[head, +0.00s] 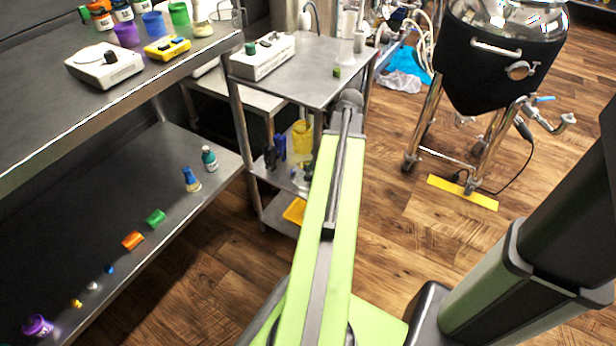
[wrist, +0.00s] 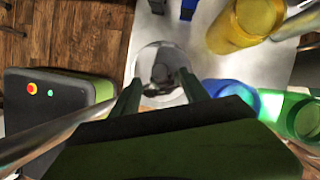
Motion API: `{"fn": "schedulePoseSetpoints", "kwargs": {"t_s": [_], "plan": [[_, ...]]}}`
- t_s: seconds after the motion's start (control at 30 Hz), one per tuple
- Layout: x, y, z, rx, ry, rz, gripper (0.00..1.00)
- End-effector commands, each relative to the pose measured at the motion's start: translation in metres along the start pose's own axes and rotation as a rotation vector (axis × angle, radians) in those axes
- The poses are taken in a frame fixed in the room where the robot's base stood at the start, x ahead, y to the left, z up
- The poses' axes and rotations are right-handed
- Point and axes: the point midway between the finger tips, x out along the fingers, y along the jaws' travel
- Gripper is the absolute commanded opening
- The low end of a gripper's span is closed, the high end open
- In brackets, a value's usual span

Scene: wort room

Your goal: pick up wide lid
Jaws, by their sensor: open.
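In the wrist view, my gripper (wrist: 160,80) is open, its two dark green fingers apart. A round, pale grey, glassy thing (wrist: 148,62) with a dark middle shows just beyond and between the fingertips. It may be the wide lid, but I cannot tell for sure. I cannot tell whether the fingers touch it. It stands on a light metal shelf (wrist: 205,60). In the head view, my arm reaches toward the cart, and I cannot make out my gripper there.
In the wrist view, a yellow container (wrist: 245,22), a blue cup (wrist: 232,92) and a green cup (wrist: 297,116) crowd the right. The metal cart (head: 318,75) has legs and a top above its lower shelf. A steel tank (head: 500,55) stands at right.

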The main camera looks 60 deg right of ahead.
Motion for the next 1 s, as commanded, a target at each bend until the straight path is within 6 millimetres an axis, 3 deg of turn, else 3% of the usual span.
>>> {"fn": "schedulePoseSetpoints", "kwargs": {"t_s": [0.23, 0.5, 0.9, 1.0], "plan": [[0.046, 0.0, -0.004, -0.002, 0.0, 0.0, 0.53], [0.045, 0.0, -0.001, 0.0, 0.0, 0.0, 0.52], [0.045, 0.0, -0.001, 0.001, 0.0, -0.001, 0.0], [0.045, 0.0, -0.002, 0.001, 0.0, -0.001, 0.0]]}}
